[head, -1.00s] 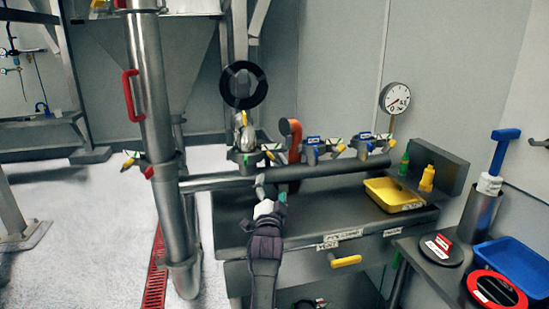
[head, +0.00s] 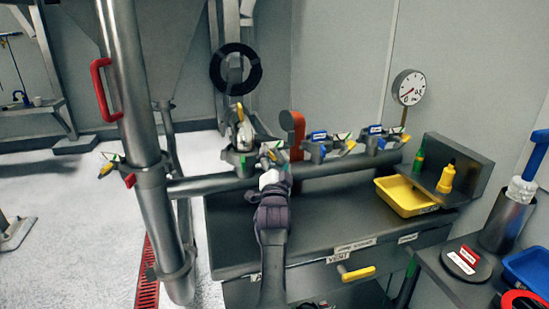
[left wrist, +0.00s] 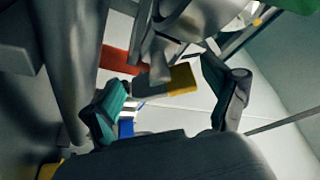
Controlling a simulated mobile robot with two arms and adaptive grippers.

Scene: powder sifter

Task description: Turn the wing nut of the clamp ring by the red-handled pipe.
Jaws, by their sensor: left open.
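The grey vertical pipe (head: 130,75) stands at the left of the head view, with a red handle (head: 102,90) on its side. A metal clamp ring (head: 150,162) wraps it where the horizontal pipe (head: 225,184) joins. A small yellow-tipped part (head: 107,168), perhaps the wing nut, sticks out on the ring's left. My left gripper (head: 268,160) is in front of the horizontal pipe, well right of that ring. In the left wrist view the left gripper (left wrist: 168,98) is open, with a yellow-tipped metal part (left wrist: 181,78) showing beyond and between its fingers. My right gripper is out of view.
Several clamps or valves with coloured tips (head: 318,148) line the horizontal pipe, beside an orange-red elbow (head: 293,132). A dark bench (head: 310,222) carries a yellow tray (head: 408,208) and a yellow bottle (head: 446,178). A gauge (head: 409,87) stands behind.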

